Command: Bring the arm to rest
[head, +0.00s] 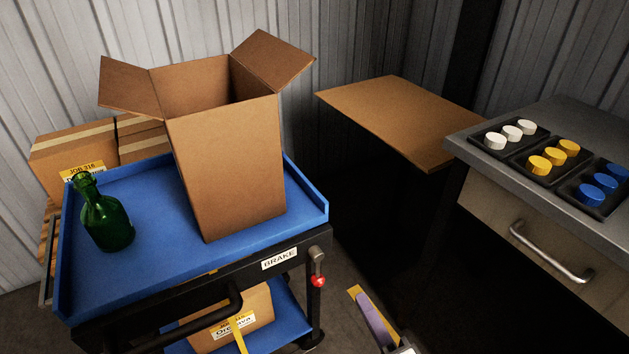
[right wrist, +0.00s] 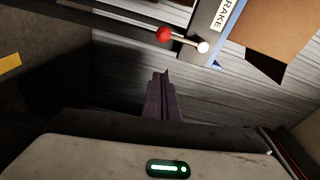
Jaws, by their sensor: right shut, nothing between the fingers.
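My right gripper (head: 366,300) shows at the bottom of the head view, low in front of the trolley's right end. Its purple-grey fingers are together and empty, and they point up the middle of the right wrist view (right wrist: 161,82). The fingers look apart from the trolley, the box and the bench. My left gripper is in neither view.
A blue-topped trolley (head: 140,258) holds an open cardboard box (head: 225,165) and a green bottle (head: 106,218). Its red-knobbed brake lever (head: 318,280) is near my right gripper. A brown board (head: 400,115) and a bench with trays of coloured pucks (head: 540,155) stand right.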

